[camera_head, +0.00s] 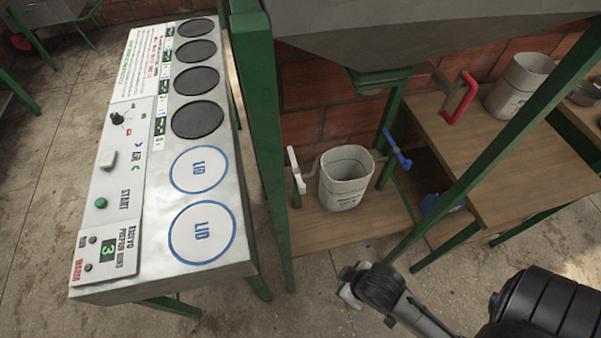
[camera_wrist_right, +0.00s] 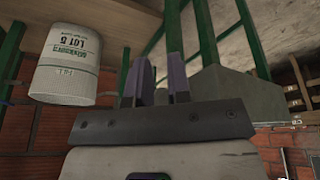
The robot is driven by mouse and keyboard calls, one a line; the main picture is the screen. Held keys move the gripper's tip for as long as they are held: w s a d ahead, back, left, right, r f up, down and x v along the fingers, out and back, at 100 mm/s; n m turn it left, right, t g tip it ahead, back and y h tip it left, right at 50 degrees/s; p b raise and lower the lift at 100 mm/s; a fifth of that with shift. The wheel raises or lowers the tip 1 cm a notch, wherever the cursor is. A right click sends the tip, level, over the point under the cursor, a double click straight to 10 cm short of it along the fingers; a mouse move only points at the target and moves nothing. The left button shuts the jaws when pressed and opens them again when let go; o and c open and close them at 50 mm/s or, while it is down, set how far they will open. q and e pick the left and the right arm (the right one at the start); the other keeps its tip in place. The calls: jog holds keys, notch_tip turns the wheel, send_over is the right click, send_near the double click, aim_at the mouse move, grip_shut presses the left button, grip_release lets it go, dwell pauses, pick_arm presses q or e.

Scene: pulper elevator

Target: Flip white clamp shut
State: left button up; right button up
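The white clamp (camera_head: 296,171) shows in the head view as an upright white handle beside the green post, left of a white bucket (camera_head: 345,180). It joins a thin bar that runs toward the bucket. I cannot make the clamp out in the right wrist view. My right gripper (camera_wrist_right: 160,80) has its two dark fingers apart with nothing between them. In the head view my right arm reaches in from the lower right, in front of the wooden shelf and apart from the white clamp. The fingers are not clear there. My left gripper is not in view.
A blue clamp (camera_head: 397,149) is right of the bucket, and a red clamp (camera_head: 459,97) is farther right. Green posts (camera_head: 264,140) frame the shelf (camera_head: 330,226). A control panel (camera_head: 165,145) stands at left. A labelled bucket (camera_wrist_right: 66,65) appears inverted in the wrist view.

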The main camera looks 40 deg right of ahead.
jog(key=w+d+t, duration=0.1)
jog(key=w, duration=0.1)
jog(key=w+d+f+t+b, duration=0.1)
jog(key=w, duration=0.1)
jog(key=w+d+f+n, duration=0.1)
jog(key=shift+w+t+h, duration=0.4)
grip_shut()
jog(key=w+d+r+n+t+y+b, duration=0.35)
jog(key=w+d+n+t, duration=0.3)
jog(key=w, duration=0.35)
jog(key=w+d+r+n+t+y+b, duration=0.3)
jog(key=w+d+n+t+b, duration=0.15)
jog(key=w+n+t, duration=0.35)
jog(key=s+d+f+n+g+y+b, duration=0.3)
jog(key=s+d+f+n+g+y, duration=0.1)
jog(key=n+g+y, duration=0.4)
jog(key=d+f+n+g, duration=0.1)
jog(key=d+n, duration=0.1)
jog(key=shift+d+f, duration=0.35)
jog(key=shift+n+g, duration=0.25)
